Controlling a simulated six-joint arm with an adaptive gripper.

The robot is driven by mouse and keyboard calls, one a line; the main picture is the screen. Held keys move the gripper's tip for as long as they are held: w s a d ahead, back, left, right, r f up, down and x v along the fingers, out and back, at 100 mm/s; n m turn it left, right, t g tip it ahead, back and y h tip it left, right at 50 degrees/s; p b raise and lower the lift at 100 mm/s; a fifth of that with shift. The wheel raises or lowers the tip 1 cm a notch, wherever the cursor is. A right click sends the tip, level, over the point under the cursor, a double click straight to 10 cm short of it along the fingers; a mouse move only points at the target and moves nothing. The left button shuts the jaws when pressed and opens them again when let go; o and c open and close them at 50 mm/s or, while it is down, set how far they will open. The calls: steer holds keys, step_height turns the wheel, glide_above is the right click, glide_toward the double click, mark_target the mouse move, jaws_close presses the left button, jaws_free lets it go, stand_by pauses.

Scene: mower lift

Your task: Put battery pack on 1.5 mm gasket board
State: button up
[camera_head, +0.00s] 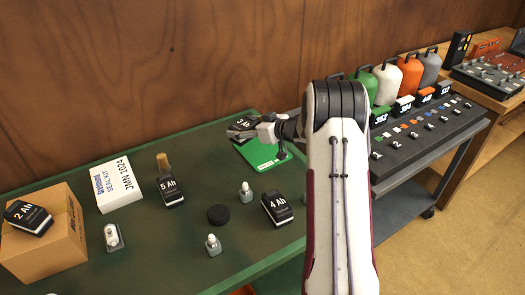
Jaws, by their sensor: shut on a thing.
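My gripper (240,132) reaches in from the right at the table's far edge and is shut on a dark battery pack (243,122) with a white marking. The arm's end hides part of the pack, and its full label is hard to read. A bright green board (262,156) with small white print lies under and just in front of the gripper. The print is too small to read. The pack appears at or over the board's far part; I cannot tell whether it touches. Other packs marked 5 Ah (172,197) and 4 Ah (278,211) stand on the table.
A cardboard box (62,255) with a 2 Ah pack (28,217) on it stands at left, near a white carton (119,187). Small bottles (213,246) and a black puck (218,214) dot the green table (165,265). A cart with colored canisters (410,77) is right.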

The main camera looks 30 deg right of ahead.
steer(key=w+d+m+h, duration=0.1)
steer(key=d+m+h, duration=0.2)
steer(key=d, duration=0.5)
steer(key=shift+w+t+h, duration=0.2)
steer(key=shift+t+h, duration=0.1)
steer(key=shift+h, duration=0.2)
steer(key=shift+a, duration=0.1)
glide_above(262, 150)
steer(key=shift+s+f, duration=0.1)
steer(key=shift+f, duration=2.95)
steer(key=shift+f, duration=0.15)
steer(key=shift+f, duration=1.75)
steer(key=shift+f, duration=0.1)
steer(key=o, duration=1.5)
steer(key=shift+f, duration=0.1)
